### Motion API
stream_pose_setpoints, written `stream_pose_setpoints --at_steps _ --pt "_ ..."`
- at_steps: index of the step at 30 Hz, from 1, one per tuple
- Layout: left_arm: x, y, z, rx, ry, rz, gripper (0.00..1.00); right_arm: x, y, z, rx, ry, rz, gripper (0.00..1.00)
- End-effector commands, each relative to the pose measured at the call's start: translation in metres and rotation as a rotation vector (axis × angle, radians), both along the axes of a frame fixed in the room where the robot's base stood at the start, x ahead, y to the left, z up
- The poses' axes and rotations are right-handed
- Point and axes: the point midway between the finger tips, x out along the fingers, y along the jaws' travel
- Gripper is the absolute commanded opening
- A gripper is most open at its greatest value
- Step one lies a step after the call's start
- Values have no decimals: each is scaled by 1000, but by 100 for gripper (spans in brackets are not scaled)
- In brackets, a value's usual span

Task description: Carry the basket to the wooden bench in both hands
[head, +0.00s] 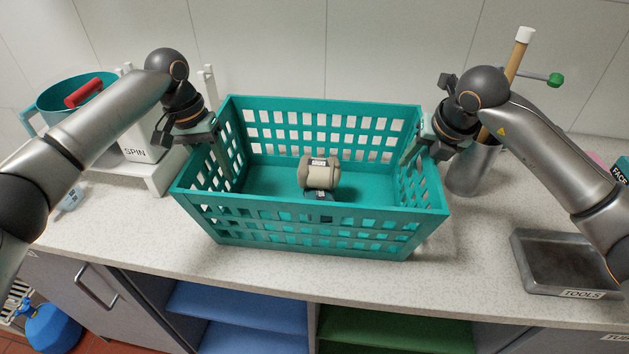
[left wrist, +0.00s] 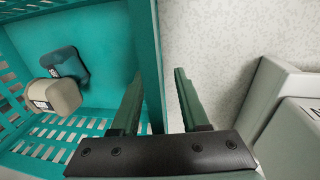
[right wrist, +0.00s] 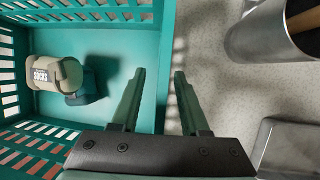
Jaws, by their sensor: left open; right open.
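The teal lattice basket (head: 310,240) stands upright on the speckled counter. A beige rolled bundle labelled as socks (head: 320,172) lies inside it, beside a dark teal item (head: 318,195). My left gripper (head: 222,165) is open at the basket's left end wall; in the left wrist view its fingers (left wrist: 157,95) straddle the rim (left wrist: 146,45). My right gripper (head: 415,150) is open at the right end wall; in the right wrist view its fingers (right wrist: 160,95) straddle that rim (right wrist: 166,40). Neither gripper is closed on the basket. No wooden bench can be made out.
A white stand marked SPIN (head: 138,150) and a teal bucket (head: 70,92) are at left. A metal canister (head: 473,170) with a wooden-handled tool stands close at right. A TOOLS tray (head: 565,265) lies right. Below the counter are blue and green shelves.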

Motion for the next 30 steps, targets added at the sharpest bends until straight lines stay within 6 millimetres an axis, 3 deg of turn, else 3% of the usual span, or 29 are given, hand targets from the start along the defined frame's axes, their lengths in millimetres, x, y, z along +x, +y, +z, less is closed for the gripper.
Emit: stream_pose_setpoints --at_steps 11,23,30 --pt "0 -1 -6 -1 0 0 45 2 0 -5 -1 -1 -1 45" --pt "0 -1 -5 0 0 0 2 2 0 -5 -1 -1 -1 2" --pt "0 0 -5 0 0 1 0 2 0 -5 -1 -1 -1 0"
